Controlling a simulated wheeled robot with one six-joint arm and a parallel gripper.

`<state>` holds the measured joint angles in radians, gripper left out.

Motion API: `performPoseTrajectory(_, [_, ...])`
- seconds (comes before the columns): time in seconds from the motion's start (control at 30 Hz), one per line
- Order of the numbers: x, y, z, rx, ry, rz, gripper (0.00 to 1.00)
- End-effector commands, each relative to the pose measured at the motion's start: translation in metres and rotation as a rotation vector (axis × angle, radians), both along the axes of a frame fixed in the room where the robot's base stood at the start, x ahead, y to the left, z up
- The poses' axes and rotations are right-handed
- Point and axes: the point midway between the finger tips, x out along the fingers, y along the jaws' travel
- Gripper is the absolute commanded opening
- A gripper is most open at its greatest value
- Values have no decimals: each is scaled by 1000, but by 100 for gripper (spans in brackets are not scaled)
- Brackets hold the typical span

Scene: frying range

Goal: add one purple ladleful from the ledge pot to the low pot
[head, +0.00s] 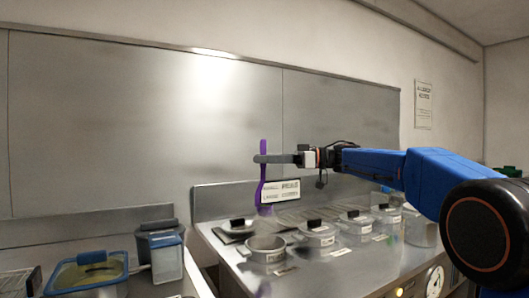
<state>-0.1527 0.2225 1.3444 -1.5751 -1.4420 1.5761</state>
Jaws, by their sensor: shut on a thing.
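My gripper (262,158) is shut on the upright handle of a purple ladle (263,180), high above the counter. The ladle's bowl (265,210) hangs at the bottom, just behind and above an open steel pot (266,243) in this view; I cannot tell what is in the bowl. The open pot stands near the counter's front left, and its contents are not clear. Which pot is the ledge pot and which the low pot I cannot tell.
Several lidded steel pots (317,238) with black knobs run back to the right on the counter (310,279). A small sign (281,191) stands behind the ladle. A blue-rimmed fryer tub (88,274) and a lidded container (168,263) are at lower left.

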Motion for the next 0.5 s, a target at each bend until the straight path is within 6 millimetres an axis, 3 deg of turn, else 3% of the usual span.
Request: performPoseTrajectory(0.5, [0,0,-46,1,1,0,0])
